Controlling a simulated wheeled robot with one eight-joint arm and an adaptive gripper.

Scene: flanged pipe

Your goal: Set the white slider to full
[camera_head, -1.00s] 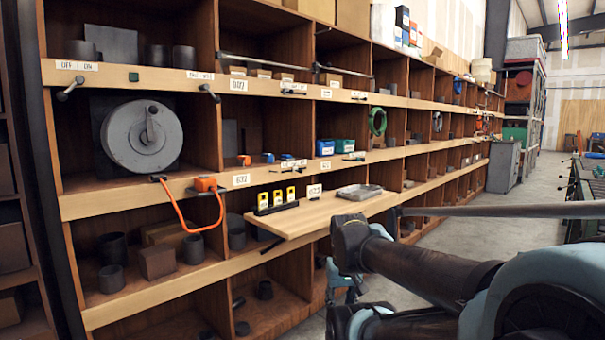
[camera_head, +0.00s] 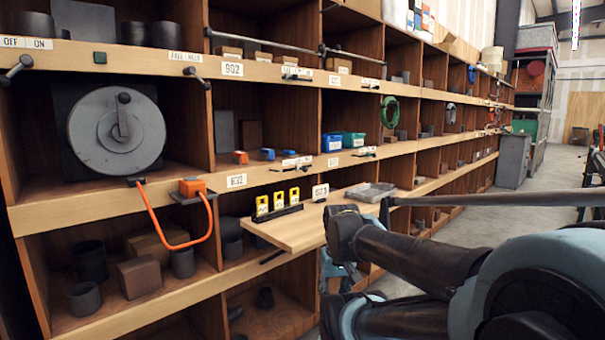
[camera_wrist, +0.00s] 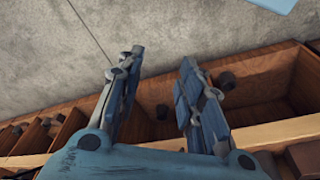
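I cannot pick out the white slider with certainty. Pale strips with small dark knobs sit on the shelf edges: one on the middle edge (camera_head: 297,161) and one on the upper edge (camera_head: 297,72). Their lettering is too small to read. My gripper (camera_wrist: 163,62) is open and empty in the wrist view, its two fingers apart above a wooden shelf bay and the concrete floor. It touches none of these strips. In the head view my dark arm reaches in from the right, and the gripper is mostly hidden behind it.
A wooden board (camera_head: 300,232) juts out from the shelf, bearing yellow-tagged blocks (camera_head: 278,203) and a grey tray (camera_head: 370,191). An orange cable loop (camera_head: 178,240) hangs at the left below a grey disc (camera_head: 117,130). Open floor (camera_head: 465,232) lies to the right.

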